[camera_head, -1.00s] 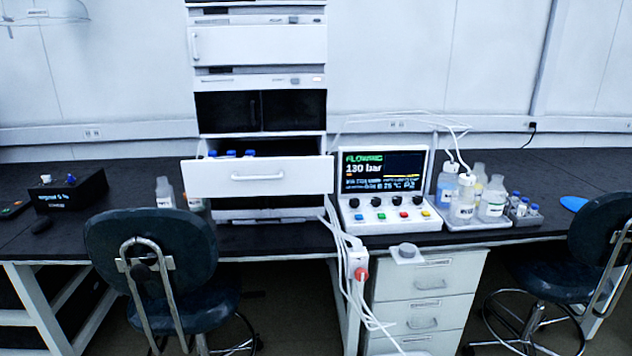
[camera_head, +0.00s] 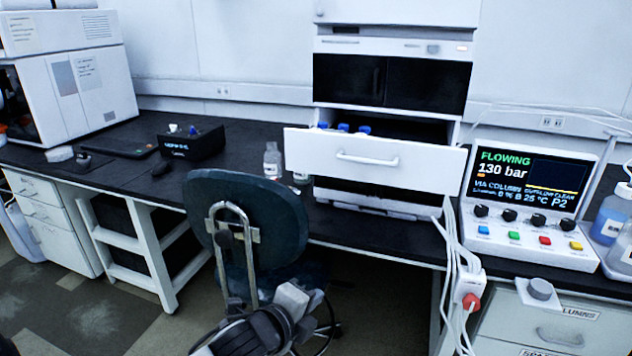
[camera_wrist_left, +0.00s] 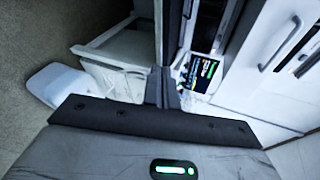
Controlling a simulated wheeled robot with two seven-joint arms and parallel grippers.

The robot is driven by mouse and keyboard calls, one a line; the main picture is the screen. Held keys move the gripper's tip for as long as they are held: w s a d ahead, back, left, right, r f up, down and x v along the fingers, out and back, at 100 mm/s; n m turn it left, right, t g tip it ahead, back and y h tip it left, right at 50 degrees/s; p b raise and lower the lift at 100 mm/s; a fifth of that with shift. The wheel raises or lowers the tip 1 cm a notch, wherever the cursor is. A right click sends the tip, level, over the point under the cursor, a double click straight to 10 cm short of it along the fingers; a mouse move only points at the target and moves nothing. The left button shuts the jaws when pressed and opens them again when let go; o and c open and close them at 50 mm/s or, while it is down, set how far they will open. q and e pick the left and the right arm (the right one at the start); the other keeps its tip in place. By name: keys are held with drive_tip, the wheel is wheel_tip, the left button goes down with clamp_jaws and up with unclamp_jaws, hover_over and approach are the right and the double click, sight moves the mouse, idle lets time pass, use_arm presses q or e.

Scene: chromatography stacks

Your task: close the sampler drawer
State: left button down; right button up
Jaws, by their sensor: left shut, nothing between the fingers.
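The sampler drawer (camera_head: 425,173) sticks out from the middle of the white instrument stack (camera_head: 392,46) in the head view. Its white front has a bar handle (camera_head: 367,159), and a few blue-capped vials (camera_head: 343,128) show behind the front. My left gripper (camera_head: 296,296) is low at the bottom of the head view, in front of the chair, below and apart from the drawer. Its fingers are shut and empty, and they also show in the left wrist view (camera_wrist_left: 163,88). My right gripper is out of view.
A dark chair (camera_head: 243,222) stands before the bench, left of the stack. A control box with a screen (camera_head: 525,185) and hanging white cables (camera_head: 452,270) are at right. Bottles (camera_head: 272,160) stand left of the stack. A black box (camera_head: 191,144) sits further left on the bench.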

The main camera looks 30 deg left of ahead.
use_arm(q)
drive_tip(key=w+a+r+m+t+y+b, duration=0.2)
drive_tip(key=w+a+r+m, duration=0.3)
drive_tip(key=r+m, duration=0.3)
drive_tip(key=m+t+y, duration=0.2)
drive_tip(key=m, duration=0.4)
approach(318, 157)
drive_tip(key=x, duration=0.7)
drive_tip(key=shift+d, duration=0.1)
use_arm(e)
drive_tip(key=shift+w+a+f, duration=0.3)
